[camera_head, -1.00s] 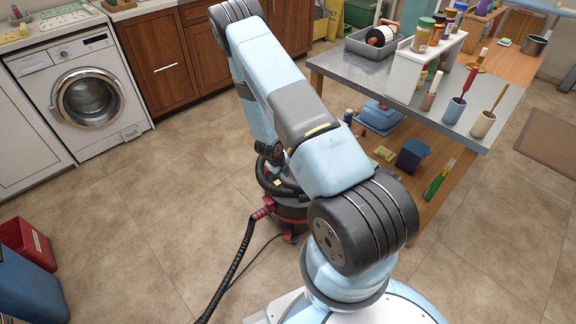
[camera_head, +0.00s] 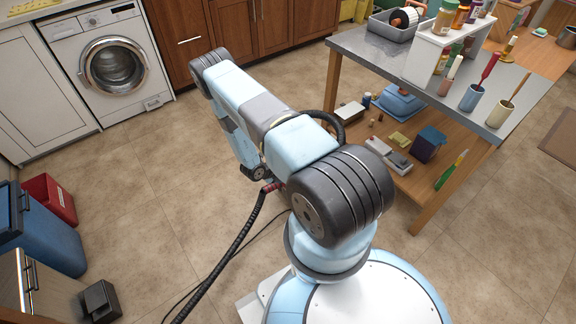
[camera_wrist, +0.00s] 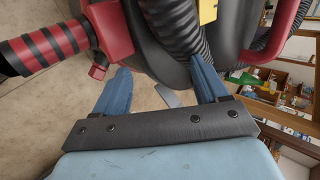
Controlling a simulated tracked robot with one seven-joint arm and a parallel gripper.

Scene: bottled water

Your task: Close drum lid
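A drum-type vacuum cleaner with a dark lid (camera_wrist: 165,62) fills the top of the wrist view. It has a yellow label (camera_wrist: 208,10), a red curved handle (camera_wrist: 288,30) and a black ribbed hose (camera_wrist: 178,25). A red-and-black hose cuff (camera_wrist: 45,48) is at the left. My gripper (camera_wrist: 161,66) is open, its two blue fingers apart at the near side of the lid, with nothing seen held. I cannot tell if they touch it or how the lid sits. In the head view my arm hides most of the vacuum; its red cuff (camera_head: 270,187) shows.
A grey-topped table (camera_head: 372,52) with a loaded lower shelf (camera_head: 405,182) stands right of my arm. A washing machine (camera_head: 70,30) stands back left. A blue bin (camera_head: 45,240) and red bin (camera_head: 58,190) are at the left. The tiled floor (camera_head: 150,160) between is clear.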

